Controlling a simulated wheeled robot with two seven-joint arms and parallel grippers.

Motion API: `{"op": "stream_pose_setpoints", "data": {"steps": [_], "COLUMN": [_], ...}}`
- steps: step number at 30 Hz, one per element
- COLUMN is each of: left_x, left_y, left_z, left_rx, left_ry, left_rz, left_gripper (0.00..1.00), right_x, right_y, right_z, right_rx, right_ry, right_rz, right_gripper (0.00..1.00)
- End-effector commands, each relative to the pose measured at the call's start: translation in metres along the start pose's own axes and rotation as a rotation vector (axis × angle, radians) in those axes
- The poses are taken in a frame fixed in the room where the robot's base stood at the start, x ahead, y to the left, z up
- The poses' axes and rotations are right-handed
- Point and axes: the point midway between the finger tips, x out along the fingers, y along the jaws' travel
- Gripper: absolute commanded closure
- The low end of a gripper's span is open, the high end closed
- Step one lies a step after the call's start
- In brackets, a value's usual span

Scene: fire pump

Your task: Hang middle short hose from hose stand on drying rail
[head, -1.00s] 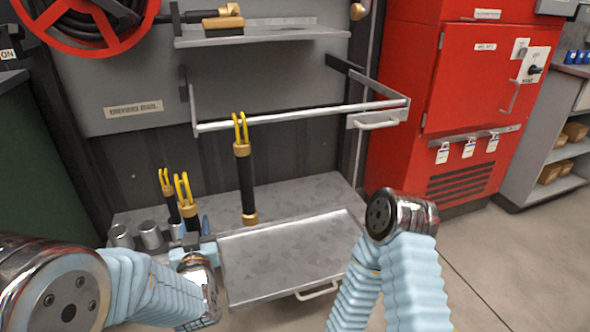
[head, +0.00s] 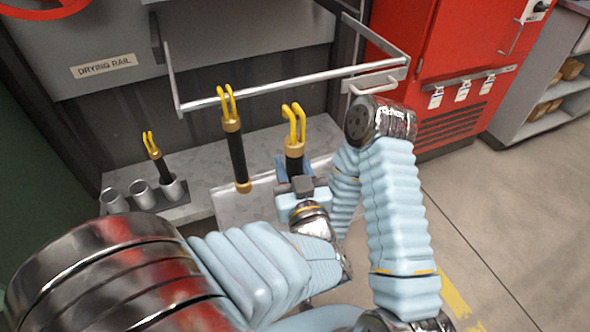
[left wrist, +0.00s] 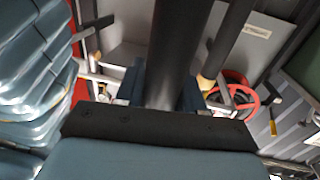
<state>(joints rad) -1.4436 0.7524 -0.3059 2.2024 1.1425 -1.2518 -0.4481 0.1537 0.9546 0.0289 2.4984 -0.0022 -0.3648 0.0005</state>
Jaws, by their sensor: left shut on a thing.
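My left gripper (head: 296,180) is shut on a short black hose (head: 294,165) with a brass collar and yellow hooks. It holds the hose nearly upright, in front of and below the drying rail (head: 300,82) and apart from it. In the left wrist view the black body of this hose (left wrist: 178,50) rises between the fingers. Another short hose (head: 236,155) hangs by its yellow hooks on the rail, left of the held one. A third hose (head: 161,165) stands in the right cup of the hose stand (head: 150,208); its other cups look empty. My right gripper is not visible.
A grey tray (head: 228,206) lies below the rail. My right arm stands close to the right of the held hose, near the rail's right end. A red cabinet (head: 465,50) is at the right. The rail between the hung hose and its right end is free.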

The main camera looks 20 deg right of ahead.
Motion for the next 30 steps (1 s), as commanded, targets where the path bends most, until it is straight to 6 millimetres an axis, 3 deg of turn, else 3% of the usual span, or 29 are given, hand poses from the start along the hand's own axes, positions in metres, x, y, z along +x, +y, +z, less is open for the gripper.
{"op": "stream_pose_setpoints", "data": {"steps": [30], "left_x": [0.092], "left_y": [-0.015], "left_z": [-0.001], "left_rx": [-0.002], "left_ry": [0.002], "left_rz": [-0.001], "left_gripper": [1.00], "right_x": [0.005], "right_y": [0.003], "right_z": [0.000], "right_rx": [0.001], "right_ry": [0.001], "right_rz": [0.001], "right_gripper": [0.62]}}
